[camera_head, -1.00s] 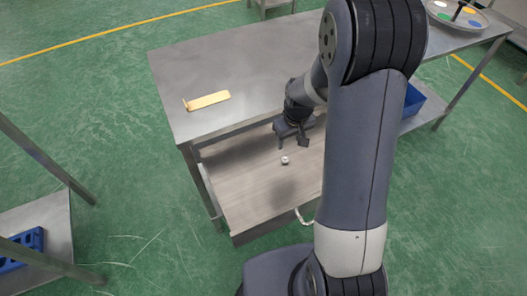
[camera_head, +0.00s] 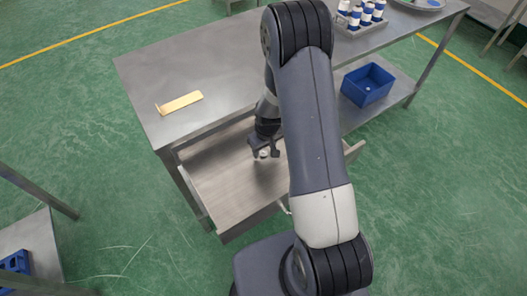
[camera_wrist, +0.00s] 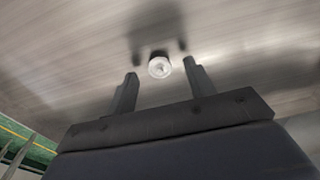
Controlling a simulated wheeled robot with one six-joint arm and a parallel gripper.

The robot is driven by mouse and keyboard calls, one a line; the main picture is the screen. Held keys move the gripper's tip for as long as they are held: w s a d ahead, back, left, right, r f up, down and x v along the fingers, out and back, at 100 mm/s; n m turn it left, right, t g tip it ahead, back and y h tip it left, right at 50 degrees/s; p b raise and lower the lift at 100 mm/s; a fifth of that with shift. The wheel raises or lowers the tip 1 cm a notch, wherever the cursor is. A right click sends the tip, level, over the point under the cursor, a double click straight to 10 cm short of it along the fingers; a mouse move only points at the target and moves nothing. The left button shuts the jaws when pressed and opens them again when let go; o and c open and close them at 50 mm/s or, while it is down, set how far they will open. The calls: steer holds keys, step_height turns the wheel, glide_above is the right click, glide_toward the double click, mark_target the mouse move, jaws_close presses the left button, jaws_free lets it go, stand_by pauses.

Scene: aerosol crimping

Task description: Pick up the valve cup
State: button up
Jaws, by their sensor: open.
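The valve cup (camera_wrist: 160,67) is a small, round, pale metal piece lying on the drawer floor. In the wrist view it shows just beyond my fingertips, about midway between them. In the head view the valve cup (camera_head: 264,155) shows as a small light spot at my gripper. My gripper (camera_wrist: 160,68) is open, with one finger on each side of the cup's line and nothing held. In the head view my gripper (camera_head: 264,150) is low inside the open drawer (camera_head: 228,190). Whether the fingers touch the cup I cannot tell.
The drawer is pulled out of a steel table (camera_head: 215,70), and its walls stand around my gripper. A blue bin (camera_head: 367,84) is on the lower shelf at right. Blue-and-white cans (camera_head: 362,14) stand in a rack at the back.

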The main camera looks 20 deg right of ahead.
steer(key=shift+f, duration=0.55)
steer(key=c, duration=1.1)
steer(key=shift+o, duration=0.2)
steer(key=shift+w+r, duration=0.1)
steer(key=shift+r, duration=0.1)
